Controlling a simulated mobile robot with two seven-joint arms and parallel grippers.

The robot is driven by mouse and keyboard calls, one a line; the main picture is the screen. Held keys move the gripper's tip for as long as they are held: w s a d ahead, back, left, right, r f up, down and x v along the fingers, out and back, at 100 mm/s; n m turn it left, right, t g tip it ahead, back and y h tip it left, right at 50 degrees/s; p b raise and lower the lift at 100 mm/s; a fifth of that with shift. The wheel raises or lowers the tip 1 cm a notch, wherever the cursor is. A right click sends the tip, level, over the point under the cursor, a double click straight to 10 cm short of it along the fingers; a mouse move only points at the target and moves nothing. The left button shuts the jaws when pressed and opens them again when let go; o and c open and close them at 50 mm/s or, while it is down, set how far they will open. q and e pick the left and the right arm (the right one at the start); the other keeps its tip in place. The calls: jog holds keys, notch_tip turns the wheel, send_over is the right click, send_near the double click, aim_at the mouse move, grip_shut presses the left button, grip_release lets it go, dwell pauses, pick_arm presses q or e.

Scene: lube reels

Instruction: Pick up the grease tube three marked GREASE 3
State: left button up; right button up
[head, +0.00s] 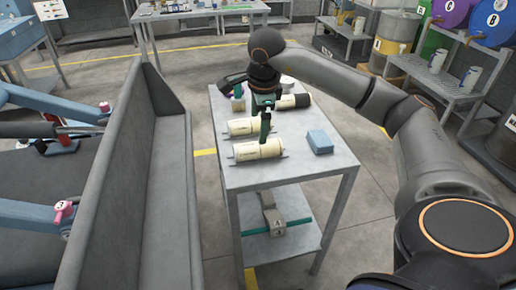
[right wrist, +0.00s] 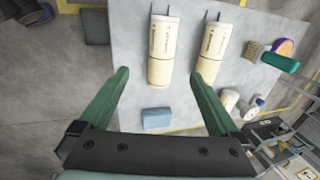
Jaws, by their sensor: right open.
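Two cream grease tubes lie on the grey table. The nearer tube (head: 258,149) and the farther tube (head: 243,127) show in the head view. In the right wrist view they lie side by side, as a left tube (right wrist: 161,50) and a right tube (right wrist: 211,52). Their markings are too small to read, so I cannot tell which is GREASE 3. My right gripper (head: 252,122) is open and empty above the table. In the right wrist view its green fingers (right wrist: 160,75) appear either side of the left tube; the height gap is unclear. My left gripper is not in view.
A blue box (head: 320,142) sits on the table right of the nearer tube. A grey-walled machine bed (head: 135,190) stands close on the left. Shelves with drums (head: 492,22) stand at the back right.

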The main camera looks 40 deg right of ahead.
aim_at(256, 145)
jog(key=x, duration=0.6)
jog(key=shift+w+f, duration=0.1)
jog(key=shift+f, duration=0.15)
jog(key=shift+b+x, duration=0.35)
jog(key=shift+x, duration=2.35)
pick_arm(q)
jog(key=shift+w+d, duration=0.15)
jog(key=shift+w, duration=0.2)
pick_arm(e)
jog(key=shift+d, duration=0.15)
jog(key=shift+c, duration=0.3)
jog(key=shift+w+r, duration=0.1)
jog(key=c, duration=1.4)
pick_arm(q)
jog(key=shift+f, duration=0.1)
pick_arm(e)
jog(key=shift+c, duration=0.2)
jog(key=shift+r, duration=0.1)
